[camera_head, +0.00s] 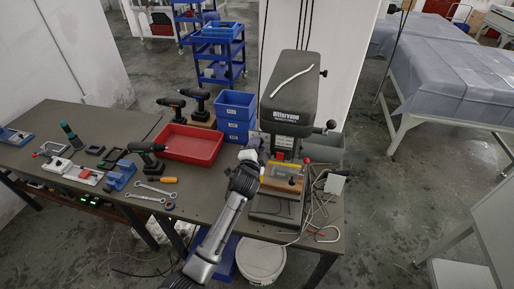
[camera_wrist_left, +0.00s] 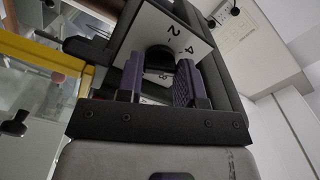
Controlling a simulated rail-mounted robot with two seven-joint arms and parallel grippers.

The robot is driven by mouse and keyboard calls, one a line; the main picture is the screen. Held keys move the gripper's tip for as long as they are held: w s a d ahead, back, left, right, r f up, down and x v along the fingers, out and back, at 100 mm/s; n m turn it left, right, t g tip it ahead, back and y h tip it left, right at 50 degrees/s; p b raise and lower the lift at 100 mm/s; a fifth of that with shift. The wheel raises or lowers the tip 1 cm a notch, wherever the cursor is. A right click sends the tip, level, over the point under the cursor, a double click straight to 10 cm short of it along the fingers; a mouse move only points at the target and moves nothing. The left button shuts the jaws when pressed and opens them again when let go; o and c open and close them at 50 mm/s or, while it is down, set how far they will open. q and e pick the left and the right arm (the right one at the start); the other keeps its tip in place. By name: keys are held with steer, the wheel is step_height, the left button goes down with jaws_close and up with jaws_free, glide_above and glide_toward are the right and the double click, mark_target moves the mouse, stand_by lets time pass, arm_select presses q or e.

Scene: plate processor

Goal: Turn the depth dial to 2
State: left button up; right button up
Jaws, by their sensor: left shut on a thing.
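The grey machine marked "Bittervano" (camera_head: 290,98) stands on the workbench. In the head view my left gripper (camera_head: 251,158) is at the machine's left side, below its head, and hides the dial there. In the left wrist view a white dial plate (camera_wrist_left: 178,29) carries black marks, with a 4 and a 2 readable and other marks partly covered. The black dial knob (camera_wrist_left: 160,57) sits between the two purple-padded fingers of my left gripper (camera_wrist_left: 159,78), which is shut on it. The knob's pointer is not visible, so its setting cannot be read. My right gripper is not in view.
Stacked blue bins (camera_head: 235,113) and a red tray (camera_head: 190,145) stand left of the machine. Power drills, wrenches (camera_head: 145,196) and small fixtures lie farther left on the bench (camera_head: 205,190). A yellow bar (camera_wrist_left: 40,58) is beside the gripper. Cables hang at the machine's right.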

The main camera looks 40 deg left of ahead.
arm_select(q)
steer(key=shift+n+p, duration=1.15)
steer(key=shift+n, duration=6.55)
steer(key=o, duration=0.7)
steer(key=shift+c, duration=0.2)
